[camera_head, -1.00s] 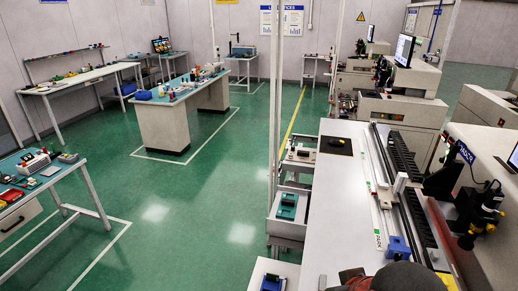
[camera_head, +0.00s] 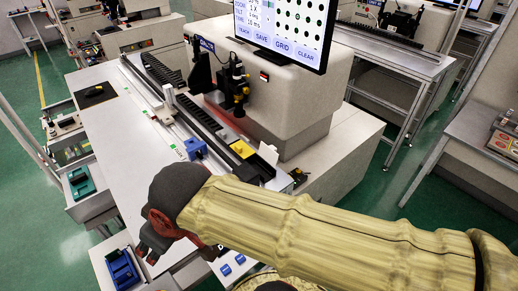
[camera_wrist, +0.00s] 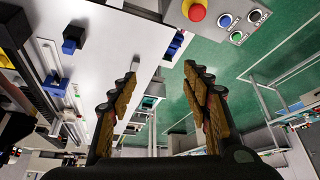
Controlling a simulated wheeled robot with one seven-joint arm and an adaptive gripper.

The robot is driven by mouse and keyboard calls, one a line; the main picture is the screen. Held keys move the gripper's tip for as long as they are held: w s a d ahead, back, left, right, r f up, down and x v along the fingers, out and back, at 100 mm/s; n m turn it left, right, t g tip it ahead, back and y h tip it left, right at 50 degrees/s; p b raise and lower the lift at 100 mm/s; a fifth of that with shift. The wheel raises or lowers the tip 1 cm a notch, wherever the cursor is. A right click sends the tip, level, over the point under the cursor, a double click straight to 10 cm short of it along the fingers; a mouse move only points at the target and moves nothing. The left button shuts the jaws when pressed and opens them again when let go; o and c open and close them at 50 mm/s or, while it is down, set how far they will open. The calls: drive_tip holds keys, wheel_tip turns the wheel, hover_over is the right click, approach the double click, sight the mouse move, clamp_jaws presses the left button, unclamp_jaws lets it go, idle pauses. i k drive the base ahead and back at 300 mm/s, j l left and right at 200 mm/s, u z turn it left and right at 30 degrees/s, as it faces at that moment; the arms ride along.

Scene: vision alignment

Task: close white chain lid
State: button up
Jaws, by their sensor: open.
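A small white panel (camera_head: 268,153) stands tilted up at the near end of the black cable chain (camera_head: 180,90), beside a yellow block (camera_head: 243,149). It looks like the white chain lid, standing open. My gripper (camera_head: 150,245) hangs over the near part of the white bench, left of and nearer than the panel, and apart from it. In the wrist view my gripper (camera_wrist: 160,72) has its two fingers wide apart with nothing between them. The lid cannot be made out in the wrist view.
A blue block (camera_head: 195,147) sits on the rail. A machine with a monitor (camera_head: 285,25) stands behind the chain. A red button (camera_wrist: 195,10) is on a panel ahead in the wrist view. The white bench top (camera_head: 125,135) is mostly clear.

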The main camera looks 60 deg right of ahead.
sight(269, 153)
drive_tip(key=k+l+u, duration=0.1)
drive_tip(key=l, duration=0.4)
drive_tip(key=k+l+u, duration=0.1)
drive_tip(key=k+l, duration=0.15)
drive_tip(key=l, duration=0.25)
drive_tip(key=k+l+u, duration=0.1)
drive_tip(key=l, duration=0.4)
drive_tip(key=k+l+u, duration=0.1)
drive_tip(key=k+l, duration=0.2)
drive_tip(key=l, duration=0.15)
drive_tip(key=k+l+u, duration=0.1)
drive_tip(key=l, duration=0.35)
drive_tip(key=k+l+u, duration=0.1)
drive_tip(key=k+l, duration=0.25)
drive_tip(key=k+l+u, duration=0.15)
drive_tip(key=k+l, duration=0.15)
drive_tip(key=l, duration=0.2)
